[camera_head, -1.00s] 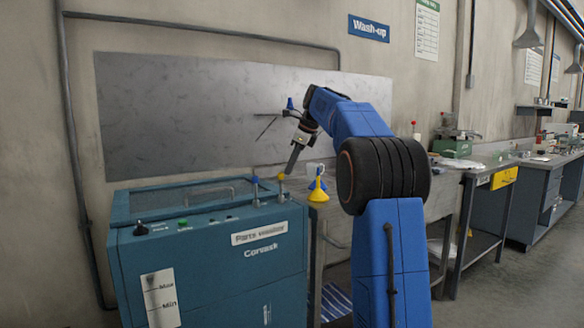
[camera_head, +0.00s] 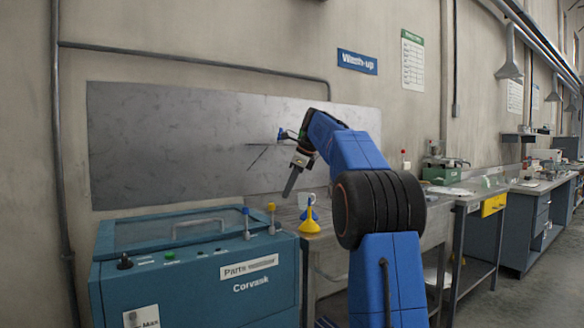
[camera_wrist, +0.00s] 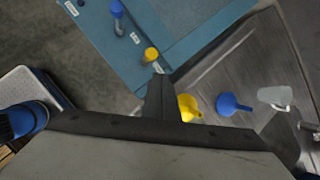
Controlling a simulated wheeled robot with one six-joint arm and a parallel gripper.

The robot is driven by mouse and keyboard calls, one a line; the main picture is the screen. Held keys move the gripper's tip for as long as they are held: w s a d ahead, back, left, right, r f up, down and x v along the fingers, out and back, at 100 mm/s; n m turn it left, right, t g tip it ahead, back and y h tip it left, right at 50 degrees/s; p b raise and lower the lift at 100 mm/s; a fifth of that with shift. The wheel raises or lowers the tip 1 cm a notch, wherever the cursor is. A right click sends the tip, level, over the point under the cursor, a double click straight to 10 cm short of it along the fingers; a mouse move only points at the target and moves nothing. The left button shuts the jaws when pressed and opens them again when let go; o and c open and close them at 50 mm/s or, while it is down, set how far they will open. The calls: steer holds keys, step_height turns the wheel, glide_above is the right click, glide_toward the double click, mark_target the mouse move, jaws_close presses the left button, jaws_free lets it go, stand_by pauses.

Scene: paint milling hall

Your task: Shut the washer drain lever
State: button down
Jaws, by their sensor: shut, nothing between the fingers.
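The teal parts washer (camera_head: 200,272) stands at the lower left in the head view. Two short upright levers rise from its right top edge, one blue-capped (camera_head: 246,224) and one yellow-capped (camera_head: 271,217). Small labels lie beside them, too small to read, so I cannot tell which is the drain lever. The wrist view shows both caps, blue (camera_wrist: 117,9) and yellow (camera_wrist: 151,54), from above. My gripper (camera_head: 287,194) is shut and empty, pointing down just right of the yellow-capped lever. In the wrist view its fingers (camera_wrist: 158,98) appear just below the yellow cap, apparently not gripping it.
A yellow funnel (camera_head: 309,222), a blue funnel (camera_wrist: 231,104) and a clear cup (camera_wrist: 274,97) stand on the metal bench right of the washer, close to my gripper. A metal sheet (camera_head: 190,145) covers the wall behind. The washer lid has a bar handle (camera_head: 198,228).

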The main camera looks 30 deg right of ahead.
step_height(320, 180, up, 9)
steer(key=d, duration=0.1)
steer(key=shift+w+d, duration=0.25)
steer(key=shift+d, duration=0.05)
steer(key=shift+f, duration=0.1)
stand_by(0.9)
